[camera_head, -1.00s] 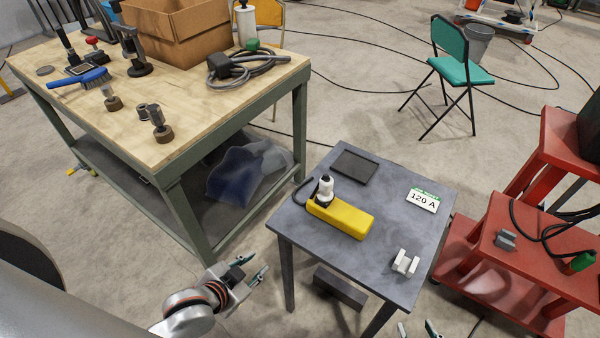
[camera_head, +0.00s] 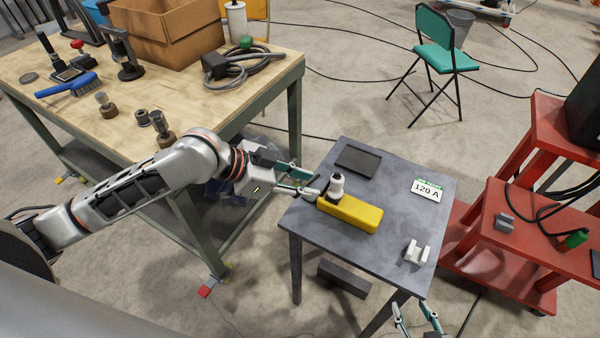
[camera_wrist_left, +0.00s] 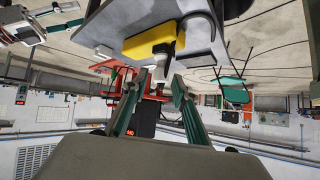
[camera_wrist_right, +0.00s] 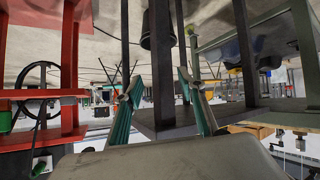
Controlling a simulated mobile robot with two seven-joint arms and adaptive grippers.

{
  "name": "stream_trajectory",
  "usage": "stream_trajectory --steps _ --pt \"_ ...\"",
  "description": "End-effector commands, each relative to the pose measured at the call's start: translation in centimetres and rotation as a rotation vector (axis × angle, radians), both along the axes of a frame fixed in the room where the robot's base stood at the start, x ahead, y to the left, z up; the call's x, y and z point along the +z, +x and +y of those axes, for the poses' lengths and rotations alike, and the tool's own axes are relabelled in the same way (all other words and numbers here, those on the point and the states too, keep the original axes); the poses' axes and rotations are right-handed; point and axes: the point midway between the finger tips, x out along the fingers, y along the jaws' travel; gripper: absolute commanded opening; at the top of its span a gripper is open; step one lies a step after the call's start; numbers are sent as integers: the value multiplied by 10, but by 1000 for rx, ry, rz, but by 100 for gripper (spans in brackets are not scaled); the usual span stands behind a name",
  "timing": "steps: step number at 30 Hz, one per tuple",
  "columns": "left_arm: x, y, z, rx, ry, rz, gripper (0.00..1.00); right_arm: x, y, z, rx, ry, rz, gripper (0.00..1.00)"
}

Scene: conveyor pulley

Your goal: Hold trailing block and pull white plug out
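The yellow trailing block (camera_head: 352,214) lies on the small grey table and also shows in the left wrist view (camera_wrist_left: 150,40). The white plug (camera_head: 337,184) stands upright at the block's left end, with a dark cord at its left partly hidden by my left gripper. My left gripper (camera_head: 312,184) is open and empty, fingers pointing right, close to the plug's left side; I cannot tell whether they touch. Its parted fingers also show in the left wrist view (camera_wrist_left: 160,79). My right gripper (camera_head: 414,306) is open and empty, low by the table's front right corner, and apart from the block.
The grey table (camera_head: 390,195) also holds a black tray (camera_head: 358,161), a "120 A" sign (camera_head: 426,190) and a white notched piece (camera_head: 417,253). A wooden workbench (camera_head: 215,105) stands at left, a red cart (camera_head: 500,240) at right. The table's middle right is clear.

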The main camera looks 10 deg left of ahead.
Motion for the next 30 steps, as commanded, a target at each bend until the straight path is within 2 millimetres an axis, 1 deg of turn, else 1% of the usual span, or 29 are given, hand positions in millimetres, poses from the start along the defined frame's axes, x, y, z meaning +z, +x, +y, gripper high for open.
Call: stream_trajectory --steps 1,3,4,6,11,14,17,19,20,21,23,24,26,27,29,30 --pt "6 4 5 -2 -2 14 28 0 0 0 0 0 0 40" --pt "12 6 8 -5 -13 37 28 1 0 0 0 0 0 40" --pt "13 6 9 -5 -16 46 28 1 0 0 0 0 0 45" --pt "15 7 11 -6 -21 60 28 1 0 0 0 0 -1 61" --pt "16 7 12 -5 -26 66 28 2 1 0 2 -3 -4 61" --pt "16 7 11 -6 -25 66 28 0 -1 -4 25 -33 -17 61" --pt "16 7 11 -6 -25 66 28 -4 -6 -14 88 -112 -61 61" --pt "16 7 11 -6 -25 66 28 -6 -6 -26 155 -202 -120 61" --pt "16 7 11 -6 -25 65 28 -4 -2 -34 182 -246 -156 61" --pt "16 7 11 -6 -25 65 28 3 10 -47 213 -305 -217 61" --pt "16 7 11 -6 -25 64 28 19 34 -65 241 -377 -311 61" --pt "16 7 11 -6 -25 64 28 31 50 -75 252 -414 -366 61" --pt "16 7 11 -6 -25 64 28 49 72 -91 272 -467 -448 61" --pt "16 7 11 -6 -25 64 28 63 86 -101 291 -506 -504 61" --pt "16 7 11 -6 -25 64 28 85 108 -112 327 -570 -595 61" --pt "16 7 11 -6 -25 64 28 101 122 -117 361 -621 -661 61"
